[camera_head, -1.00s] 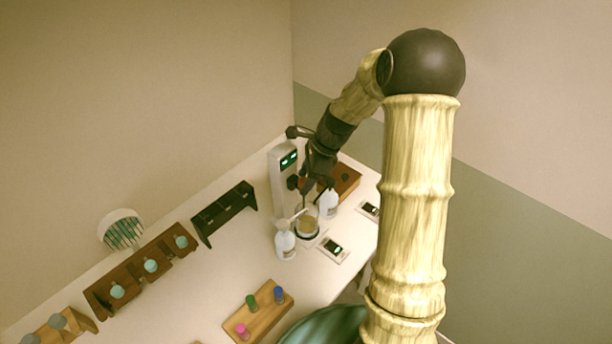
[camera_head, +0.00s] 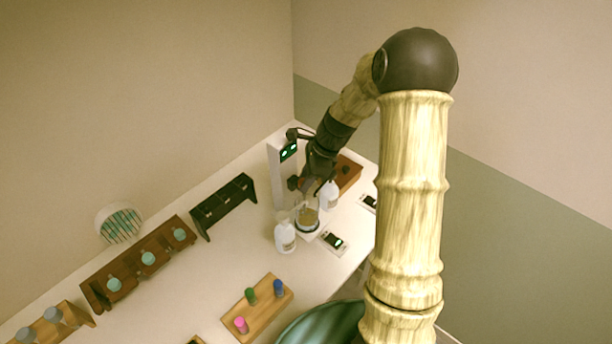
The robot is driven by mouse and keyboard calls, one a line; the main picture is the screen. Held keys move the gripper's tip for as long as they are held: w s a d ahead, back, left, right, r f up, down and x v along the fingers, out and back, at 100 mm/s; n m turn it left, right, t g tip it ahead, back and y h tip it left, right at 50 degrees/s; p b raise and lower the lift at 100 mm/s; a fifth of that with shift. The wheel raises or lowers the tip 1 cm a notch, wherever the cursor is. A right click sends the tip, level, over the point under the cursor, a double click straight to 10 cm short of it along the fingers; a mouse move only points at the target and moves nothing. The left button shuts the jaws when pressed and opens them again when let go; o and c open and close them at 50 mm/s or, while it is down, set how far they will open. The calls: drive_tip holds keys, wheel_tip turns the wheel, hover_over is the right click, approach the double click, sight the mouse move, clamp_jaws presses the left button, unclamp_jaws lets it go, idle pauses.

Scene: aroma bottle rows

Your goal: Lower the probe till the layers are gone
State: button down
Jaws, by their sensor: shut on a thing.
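A white stand (camera_head: 280,174) with green lit readouts on its head stands at the back right of the bench. A clear glass beaker (camera_head: 307,226) with tan-brown contents sits on a small plate at its foot. My gripper (camera_head: 312,186) points down beside the stand, just above the beaker. It is shut on the probe, which is mostly hidden behind my fingers. The probe's tip is too small to make out. The contents look brown and fairly even, but I cannot tell any separate layers at this size.
White pump bottles stand close by, one left of the beaker (camera_head: 285,238) and one right of it (camera_head: 329,195). A small display unit (camera_head: 333,240) lies in front. Wooden racks line the left, and a block with coloured vials (camera_head: 262,312) stands in front.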

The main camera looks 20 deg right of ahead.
drive_tip(key=c, duration=1.1)
unclamp_jaws()
drive_tip(key=shift+r, duration=0.15)
drive_tip(key=b+v, duration=0.2)
drive_tip(key=v, duration=1.5)
drive_tip(key=shift+b, duration=0.35)
drive_tip(key=shift+r, duration=0.15)
